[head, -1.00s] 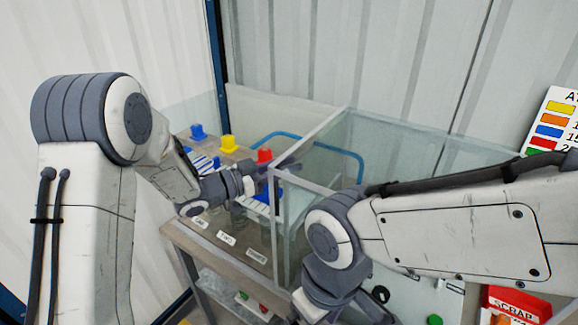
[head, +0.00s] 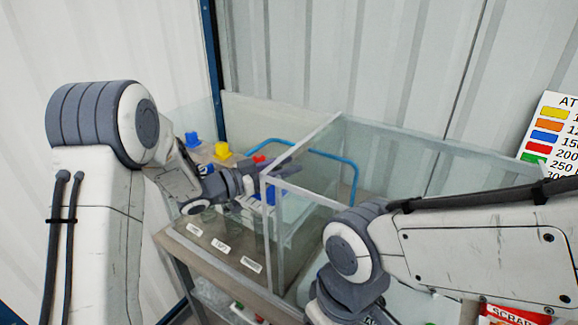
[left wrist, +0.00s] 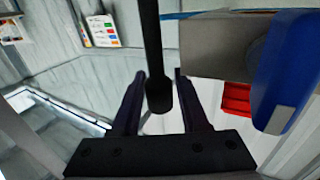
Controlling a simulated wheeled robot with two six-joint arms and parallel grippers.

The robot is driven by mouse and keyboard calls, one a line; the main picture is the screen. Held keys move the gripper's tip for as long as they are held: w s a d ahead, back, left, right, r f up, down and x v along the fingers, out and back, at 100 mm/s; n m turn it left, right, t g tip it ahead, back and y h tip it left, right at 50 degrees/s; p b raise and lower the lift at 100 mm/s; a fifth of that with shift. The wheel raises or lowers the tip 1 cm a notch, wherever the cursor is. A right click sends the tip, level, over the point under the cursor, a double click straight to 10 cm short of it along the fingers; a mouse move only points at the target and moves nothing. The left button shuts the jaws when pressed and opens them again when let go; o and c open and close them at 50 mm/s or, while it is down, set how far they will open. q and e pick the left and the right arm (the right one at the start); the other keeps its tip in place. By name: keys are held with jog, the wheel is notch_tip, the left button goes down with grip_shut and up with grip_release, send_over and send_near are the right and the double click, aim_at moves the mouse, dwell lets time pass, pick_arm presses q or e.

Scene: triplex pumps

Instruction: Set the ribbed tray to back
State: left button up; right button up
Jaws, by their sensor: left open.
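A blue piece (head: 278,194) shows just below the fingers in the head view. A large blue part (left wrist: 285,70) stands close on the right of the left wrist view. I cannot make out the ribbed tray for certain; my left arm hides much of the bench top. My right arm comes in from the right, its gripper out of view.
Blue (head: 192,138), yellow (head: 221,150) and red (head: 259,159) blocks stand at the bench's back. Several white labels (head: 220,245) line its front. A clear-walled enclosure (head: 308,143) is close to my left gripper. A blue tubular rail (head: 352,170) runs behind it.

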pick_arm(q)
jog(key=b+v, duration=0.3)
jog(key=v, duration=0.6)
jog(key=shift+a, duration=0.35)
jog(key=shift+s, duration=0.15)
